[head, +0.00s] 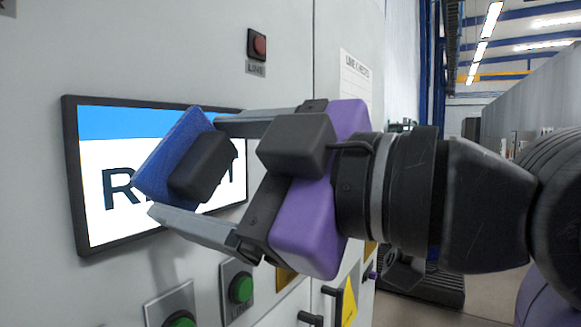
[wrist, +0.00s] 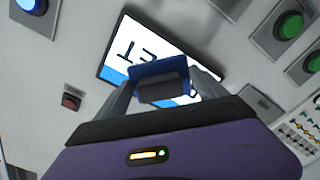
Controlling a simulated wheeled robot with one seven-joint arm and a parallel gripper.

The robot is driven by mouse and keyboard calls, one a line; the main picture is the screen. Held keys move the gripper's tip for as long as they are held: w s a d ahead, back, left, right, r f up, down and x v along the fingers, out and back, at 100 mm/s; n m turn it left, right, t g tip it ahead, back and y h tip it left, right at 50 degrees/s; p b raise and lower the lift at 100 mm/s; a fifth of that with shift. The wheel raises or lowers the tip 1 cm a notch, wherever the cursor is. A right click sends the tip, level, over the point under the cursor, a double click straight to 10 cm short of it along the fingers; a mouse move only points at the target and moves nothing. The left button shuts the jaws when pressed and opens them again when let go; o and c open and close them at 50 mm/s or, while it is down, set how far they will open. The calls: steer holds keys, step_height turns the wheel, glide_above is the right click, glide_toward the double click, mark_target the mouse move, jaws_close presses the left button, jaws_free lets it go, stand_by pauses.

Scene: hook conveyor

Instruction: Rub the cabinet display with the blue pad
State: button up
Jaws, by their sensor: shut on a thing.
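The cabinet display (head: 120,215) is a black-framed screen with a blue top band and dark letters on white, partly hidden by the pad and my gripper. It also shows in the wrist view (wrist: 128,48), turned round. The blue pad (head: 172,150) has a dark grip block (head: 203,167) on its back. My gripper (head: 188,172) is shut on the pad's grip block, with a finger on either side. The pad is in front of the middle of the display, tilted in the picture. I cannot tell if its face touches the screen. The pad also shows in the wrist view (wrist: 160,70).
A red button (head: 259,44) is above the display's right end. Green buttons (head: 240,288) are below it on the grey cabinet (head: 180,40). Black handles (head: 310,318) and a yellow label (head: 349,303) are lower right. A blue button (wrist: 30,5) shows in the wrist view.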

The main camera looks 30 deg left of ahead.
mark_target(155, 173)
steer(key=w, duration=0.7)
steer(key=shift+d, duration=0.15)
stand_by(0.4)
steer(key=shift+w, duration=0.1)
steer(key=shift+s+b, duration=0.55)
steer(key=shift+s, duration=3.15)
steer(key=shift+s+a, duration=0.25)
steer(key=shift+s, duration=0.65)
steer(key=shift+s+a, duration=0.2)
steer(key=shift+s, duration=0.7)
steer(key=d, duration=0.6)
steer(key=shift+s, duration=0.25)
steer(key=shift+d, duration=0.1)
